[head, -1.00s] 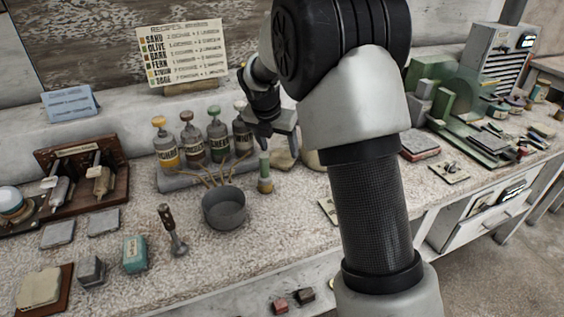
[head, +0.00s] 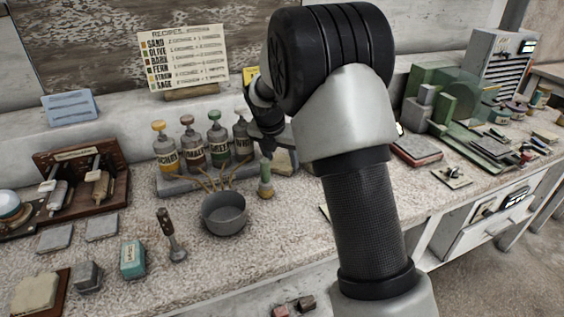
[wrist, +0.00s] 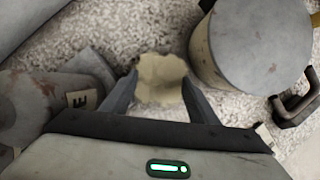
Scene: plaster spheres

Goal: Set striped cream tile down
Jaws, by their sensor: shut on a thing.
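A cream piece with a ragged edge, the tile (wrist: 161,80), sits between the two fingers of my gripper (wrist: 160,98) in the wrist view. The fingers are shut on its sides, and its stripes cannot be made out. Speckled worktop shows around it; I cannot tell whether it touches that surface. In the head view my gripper (head: 268,147) is at the back of the bench, just right of the pump bottles. My arm hides part of that area.
In the head view, a green-topped small bottle (head: 265,180) and a grey pot (head: 224,212) stand in front.

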